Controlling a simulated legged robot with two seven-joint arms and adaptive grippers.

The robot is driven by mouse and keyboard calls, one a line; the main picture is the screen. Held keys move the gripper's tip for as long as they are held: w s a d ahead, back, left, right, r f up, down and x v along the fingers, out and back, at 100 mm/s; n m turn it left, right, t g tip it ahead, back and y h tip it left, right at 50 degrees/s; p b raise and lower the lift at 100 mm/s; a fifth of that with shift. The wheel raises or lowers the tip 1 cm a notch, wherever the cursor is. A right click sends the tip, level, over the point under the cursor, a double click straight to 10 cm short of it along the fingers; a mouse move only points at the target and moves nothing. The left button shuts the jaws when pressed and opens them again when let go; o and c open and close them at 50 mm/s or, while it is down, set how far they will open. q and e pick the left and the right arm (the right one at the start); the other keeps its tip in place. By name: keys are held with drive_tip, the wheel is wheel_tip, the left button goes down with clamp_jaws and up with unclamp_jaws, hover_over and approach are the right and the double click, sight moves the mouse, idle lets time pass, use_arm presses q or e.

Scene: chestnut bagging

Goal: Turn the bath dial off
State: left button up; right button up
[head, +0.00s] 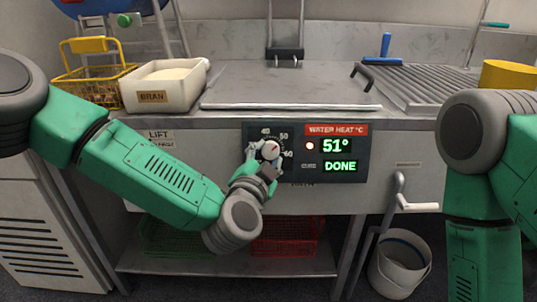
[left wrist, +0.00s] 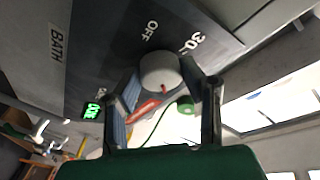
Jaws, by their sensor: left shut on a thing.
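The bath dial (head: 269,150) is a round pale knob with a red pointer mark, on the dark control panel (head: 340,190) at the front of the steel counter. In the head view its pointer is aimed up and right, toward the 50 and 60 marks. My left gripper (head: 261,158) is shut on the dial, with one finger on each side of it. The left wrist view shows the knob (left wrist: 160,70) between the fingers, with OFF and 30 printed beside it. The display (head: 338,146) reads 51° and DONE, next to a lit lamp. My right gripper is out of view.
A BRAN tub (head: 163,92) and a yellow wire basket (head: 90,88) stand on the counter at left. A crank handle (head: 412,207) sticks out right of the panel, above a white bucket (head: 399,265). A red crate (head: 284,238) sits on the lower shelf.

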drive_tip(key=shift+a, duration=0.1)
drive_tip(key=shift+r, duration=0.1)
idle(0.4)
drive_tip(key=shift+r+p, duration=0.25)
drive_tip(key=shift+p, duration=0.05)
